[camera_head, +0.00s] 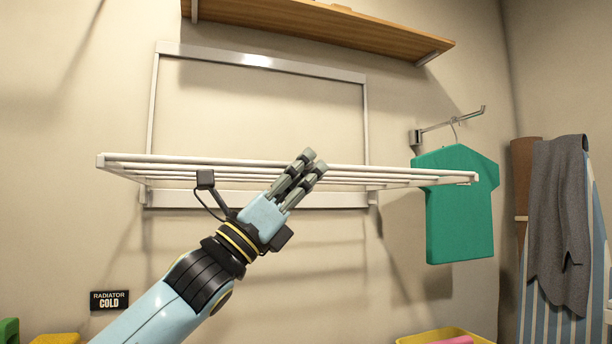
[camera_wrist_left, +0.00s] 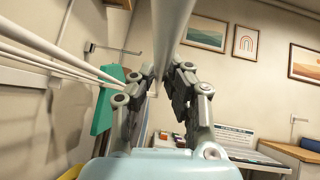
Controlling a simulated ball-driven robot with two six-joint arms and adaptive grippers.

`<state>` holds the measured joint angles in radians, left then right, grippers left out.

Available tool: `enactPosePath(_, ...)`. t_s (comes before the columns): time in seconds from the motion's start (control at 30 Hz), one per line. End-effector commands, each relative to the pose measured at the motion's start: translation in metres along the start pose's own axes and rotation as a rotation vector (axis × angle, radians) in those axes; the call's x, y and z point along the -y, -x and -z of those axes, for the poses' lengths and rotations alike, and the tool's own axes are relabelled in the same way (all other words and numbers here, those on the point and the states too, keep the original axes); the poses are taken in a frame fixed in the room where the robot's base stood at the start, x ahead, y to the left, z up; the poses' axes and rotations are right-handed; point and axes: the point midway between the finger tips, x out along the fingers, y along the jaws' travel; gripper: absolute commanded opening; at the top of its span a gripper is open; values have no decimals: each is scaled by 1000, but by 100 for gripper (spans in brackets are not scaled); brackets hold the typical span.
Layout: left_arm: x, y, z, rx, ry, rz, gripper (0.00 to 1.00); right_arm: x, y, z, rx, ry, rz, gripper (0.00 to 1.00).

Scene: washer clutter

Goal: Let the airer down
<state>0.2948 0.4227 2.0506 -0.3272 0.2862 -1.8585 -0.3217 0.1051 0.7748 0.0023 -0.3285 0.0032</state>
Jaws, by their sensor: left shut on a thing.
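The airer is a white wall rack: an upright frame (camera_head: 260,62) is fixed to the wall, and a bar panel (camera_head: 150,163) stands out from it, roughly level. The panel's rails also show in the left wrist view (camera_wrist_left: 45,48). My left gripper (camera_head: 309,163) is at the panel's front bar, right of its middle. In the left wrist view my left gripper (camera_wrist_left: 163,78) has the thick front bar (camera_wrist_left: 172,25) between its fingers and is shut on it. The fingers hide a short part of the bar. My right gripper is not in view.
A wooden shelf (camera_head: 330,28) is above the airer. A green shirt (camera_head: 460,205) hangs from a wall hook at the panel's right end. A striped ironing board (camera_head: 545,300) with a grey garment (camera_head: 560,210) stands at right. A yellow basket (camera_head: 470,334) is low in front.

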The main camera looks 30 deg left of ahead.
Motion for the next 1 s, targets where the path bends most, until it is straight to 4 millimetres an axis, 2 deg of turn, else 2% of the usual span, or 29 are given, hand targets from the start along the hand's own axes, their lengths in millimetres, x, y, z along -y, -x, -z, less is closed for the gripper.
enactPosePath(0.03,-4,7,8,-15,3,-10,0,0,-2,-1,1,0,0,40)
enactPosePath(0.23,-4,7,9,-16,3,-11,0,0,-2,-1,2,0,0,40)
enactPosePath(0.27,-4,7,9,-16,3,-11,13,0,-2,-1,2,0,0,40)
enactPosePath(0.4,-4,6,8,-14,3,-10,32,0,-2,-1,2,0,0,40)
enactPosePath(0.43,-3,6,7,-13,3,-9,33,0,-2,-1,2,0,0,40)
enactPosePath(0.77,-2,8,6,-12,3,-6,33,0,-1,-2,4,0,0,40)
enactPosePath(1.0,-2,33,6,-15,4,-7,33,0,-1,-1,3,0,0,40)
